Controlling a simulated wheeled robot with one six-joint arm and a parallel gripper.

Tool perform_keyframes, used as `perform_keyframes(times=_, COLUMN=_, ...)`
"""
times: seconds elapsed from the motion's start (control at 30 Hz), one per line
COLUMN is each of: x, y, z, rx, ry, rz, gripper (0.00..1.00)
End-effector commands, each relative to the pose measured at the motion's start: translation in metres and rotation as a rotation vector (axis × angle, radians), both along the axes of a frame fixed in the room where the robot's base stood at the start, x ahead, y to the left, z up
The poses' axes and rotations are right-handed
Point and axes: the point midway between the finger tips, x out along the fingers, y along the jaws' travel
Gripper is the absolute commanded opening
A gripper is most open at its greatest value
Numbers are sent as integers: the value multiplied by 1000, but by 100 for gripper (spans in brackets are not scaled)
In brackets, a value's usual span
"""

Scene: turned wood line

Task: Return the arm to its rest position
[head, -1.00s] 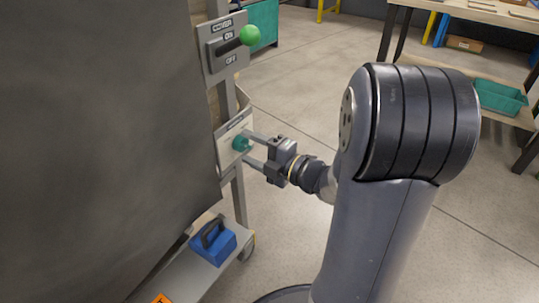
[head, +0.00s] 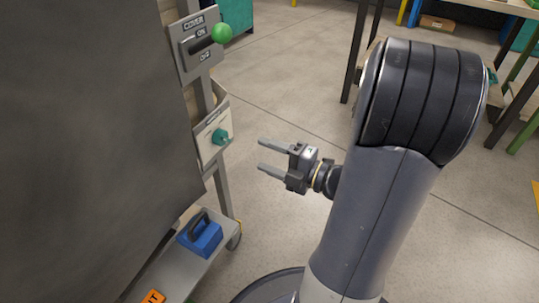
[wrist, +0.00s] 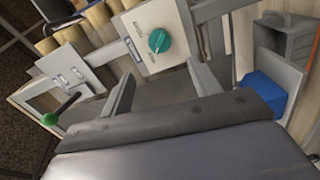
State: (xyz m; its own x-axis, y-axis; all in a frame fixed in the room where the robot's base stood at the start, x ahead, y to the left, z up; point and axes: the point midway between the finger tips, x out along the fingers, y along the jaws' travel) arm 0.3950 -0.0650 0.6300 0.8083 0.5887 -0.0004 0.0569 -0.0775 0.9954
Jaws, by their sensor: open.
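My gripper (head: 266,156) is open and empty in the head view, apart from the panel, with its two fingers pointing left. A teal knob (head: 221,137) sits on a pale plate on the grey post, a gap to the left of the fingertips. The knob also shows in the wrist view (wrist: 159,41), beyond the fingers. Above it, a lever with a green ball (head: 222,33) stands on a plate marked COVER, ON and OFF. The same green ball shows in the wrist view (wrist: 49,119).
A large dark panel (head: 90,140) fills the left. A blue block with a dark handle (head: 200,236) rests on the grey lower shelf (head: 172,275). A table (head: 498,7) with dark legs stands at the back right. The floor right of the post is open.

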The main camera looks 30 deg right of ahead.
Motion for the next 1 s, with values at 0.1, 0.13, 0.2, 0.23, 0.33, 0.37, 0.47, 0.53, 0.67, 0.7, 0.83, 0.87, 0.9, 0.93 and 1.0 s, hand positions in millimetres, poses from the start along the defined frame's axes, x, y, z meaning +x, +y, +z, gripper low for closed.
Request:
perform_keyframes(times=0.1, x=0, y=0, z=0, rx=0, ry=0, rz=0, gripper=59)
perform_keyframes(times=0.13, x=0, y=0, z=0, rx=0, ry=0, rz=0, gripper=59)
perform_keyframes(times=0.2, x=0, y=0, z=0, rx=0, ry=0, rz=0, gripper=59)
perform_keyframes(times=0.23, x=0, y=0, z=0, rx=0, ry=0, rz=0, gripper=59)
perform_keyframes(times=0.33, x=0, y=0, z=0, rx=0, ry=0, rz=0, gripper=59)
perform_keyframes(times=0.37, x=0, y=0, z=0, rx=0, ry=0, rz=0, gripper=59)
perform_keyframes(times=0.47, x=1, y=1, z=0, rx=0, ry=0, rz=0, gripper=59)
perform_keyframes(times=0.53, x=4, y=2, z=-1, rx=0, ry=0, rz=0, gripper=59)
perform_keyframes(times=0.67, x=12, y=9, z=-1, rx=0, ry=1, rz=3, gripper=59)
perform_keyframes(times=0.7, x=15, y=12, z=-1, rx=-1, ry=0, rz=4, gripper=59)
perform_keyframes(times=0.83, x=28, y=21, z=-1, rx=-1, ry=-2, rz=5, gripper=59)
perform_keyframes(times=0.87, x=31, y=23, z=-1, rx=-2, ry=-2, rz=3, gripper=59)
perform_keyframes(times=0.9, x=35, y=26, z=-1, rx=-2, ry=-1, rz=5, gripper=59)
perform_keyframes(times=0.93, x=38, y=28, z=-1, rx=-1, ry=-1, rz=4, gripper=59)
perform_keyframes(times=1.0, x=45, y=34, z=-2, rx=-1, ry=-1, rz=4, gripper=59)
